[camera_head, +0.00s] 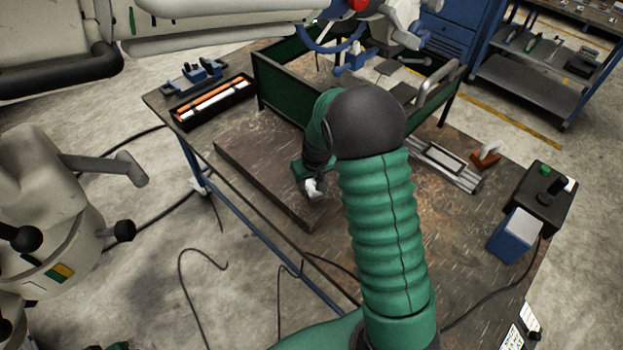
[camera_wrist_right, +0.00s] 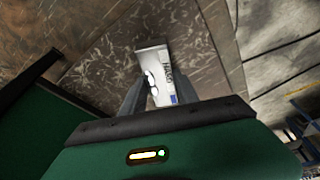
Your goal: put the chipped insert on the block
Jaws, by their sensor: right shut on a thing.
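My right gripper (camera_head: 310,190) is shut on a small white piece (camera_head: 313,187), which I take to be the chipped insert. In the right wrist view the same white piece (camera_wrist_right: 155,72), with dark lettering and a bluish patch, sits between the fingertips (camera_wrist_right: 157,96). Any chip in it is too small to make out. A low, wide brown block (camera_head: 255,158) lies on the table. The gripper is over its right part, near the front corner. I cannot tell whether the piece touches the block. My forearm hides part of the block. My left gripper is not in view.
A green-walled bin (camera_head: 278,88) stands behind the block. A black tray (camera_head: 214,103) with orange and white sticks is at the back left. The block's left part is clear.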

